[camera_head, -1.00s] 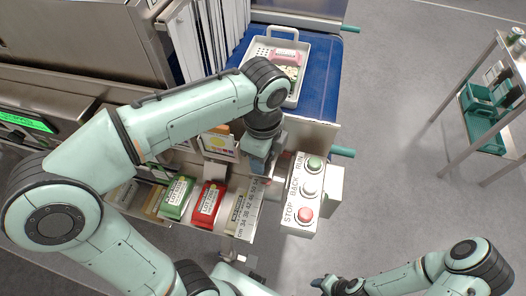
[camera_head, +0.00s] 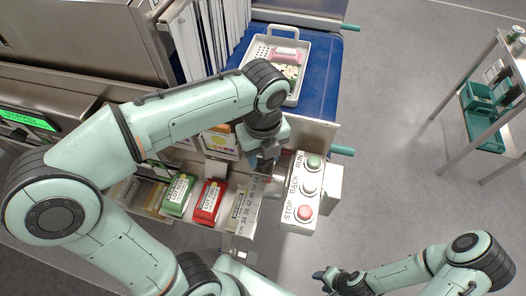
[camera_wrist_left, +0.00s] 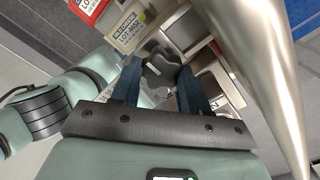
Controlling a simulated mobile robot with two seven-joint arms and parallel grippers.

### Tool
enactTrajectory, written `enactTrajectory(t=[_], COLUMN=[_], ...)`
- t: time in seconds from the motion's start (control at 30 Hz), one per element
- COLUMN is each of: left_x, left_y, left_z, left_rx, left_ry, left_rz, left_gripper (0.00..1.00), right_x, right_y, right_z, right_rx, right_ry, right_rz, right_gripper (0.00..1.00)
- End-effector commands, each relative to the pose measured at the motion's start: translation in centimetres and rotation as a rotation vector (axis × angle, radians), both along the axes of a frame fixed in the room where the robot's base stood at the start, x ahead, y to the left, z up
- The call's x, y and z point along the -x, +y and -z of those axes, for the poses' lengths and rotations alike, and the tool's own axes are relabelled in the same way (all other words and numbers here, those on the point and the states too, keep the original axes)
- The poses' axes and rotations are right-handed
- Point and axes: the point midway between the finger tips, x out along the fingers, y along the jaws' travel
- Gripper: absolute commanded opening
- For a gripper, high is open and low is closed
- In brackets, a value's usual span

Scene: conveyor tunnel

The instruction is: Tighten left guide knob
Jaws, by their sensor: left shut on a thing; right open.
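The dark grey knob (camera_wrist_left: 162,66) shows in the left wrist view between the two blue-grey fingers of my left gripper (camera_wrist_left: 160,82). The gripper is shut on it. In the head view my left gripper (camera_head: 262,162) points down at the right end of the parts tray, just left of the button box, and it hides the knob there. I cannot tell which guide the knob belongs to. My right gripper (camera_head: 322,278) is open and empty at the bottom of the head view, over the floor and away from the machine.
A button box (camera_head: 299,212) with RUN, BACK and STOP stands close right of my left gripper. Green (camera_head: 177,194) and red (camera_head: 208,201) packets lie left of it. A blue belt (camera_head: 322,85) carries a white tray (camera_head: 262,42) behind. A trolley (camera_head: 470,120) stands far right.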

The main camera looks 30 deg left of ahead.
Motion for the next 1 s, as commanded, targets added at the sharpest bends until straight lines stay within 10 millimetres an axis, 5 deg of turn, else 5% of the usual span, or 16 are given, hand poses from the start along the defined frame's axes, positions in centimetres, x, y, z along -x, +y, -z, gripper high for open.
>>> enactTrajectory(t=[0.57, 0.6, 0.67, 1.0], left_x=[-0.02, -0.02, -0.02, -0.04], left_y=[-0.01, -0.01, -0.01, 0.0], left_z=[-0.03, -0.03, -0.03, -0.26], left_rx=[0.001, 0.001, 0.001, 0.001], left_ry=[-0.002, -0.002, -0.002, -0.002], left_rz=[0.034, 0.034, 0.034, 0.033], left_gripper=[0.14, 0.51, 0.7, 0.7], right_x=[-0.05, -0.06, -0.06, -0.11], right_y=[0.0, 0.0, 0.0, 0.0], right_z=[-0.05, -0.05, -0.05, -0.11], right_rx=[0.0, 0.0, 0.0, 0.0], right_ry=[-0.001, -0.001, -0.001, -0.001], right_rz=[0.0, 0.0, 0.0, 0.0], right_gripper=[0.47, 0.47, 0.47, 0.47])
